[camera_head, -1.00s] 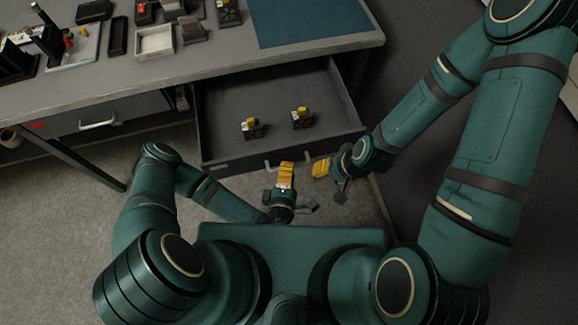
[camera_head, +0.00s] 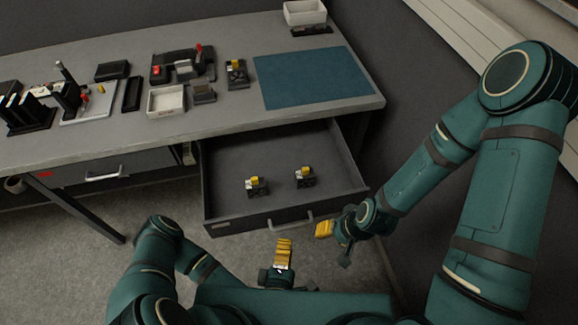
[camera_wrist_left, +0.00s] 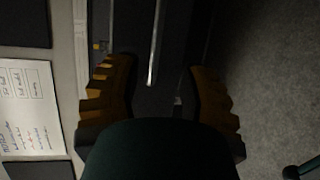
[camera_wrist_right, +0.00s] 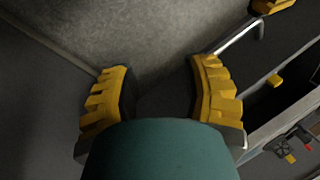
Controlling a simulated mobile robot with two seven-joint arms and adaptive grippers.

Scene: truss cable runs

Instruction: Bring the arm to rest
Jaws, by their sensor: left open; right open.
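My left gripper (camera_head: 283,254) is in front of the open drawer, below its front edge in the head view, with yellow fingers. In the left wrist view its fingers (camera_wrist_left: 160,100) stand apart with nothing between them. My right gripper (camera_head: 325,229) is near the drawer's right front corner, beside the drawer handle (camera_head: 290,222). In the right wrist view its fingers (camera_wrist_right: 162,95) are spread and empty. Neither gripper appears to hold anything. My right arm reaches in from the right, bent at the elbow.
The open drawer (camera_head: 230,206) holds two small black-and-yellow parts (camera_head: 256,187) (camera_head: 304,177). The desk (camera_head: 225,115) above carries a blue mat (camera_head: 312,78), a white bin (camera_head: 166,101), another white bin (camera_head: 305,12) and several fixtures. Floor is open to the drawer's left.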

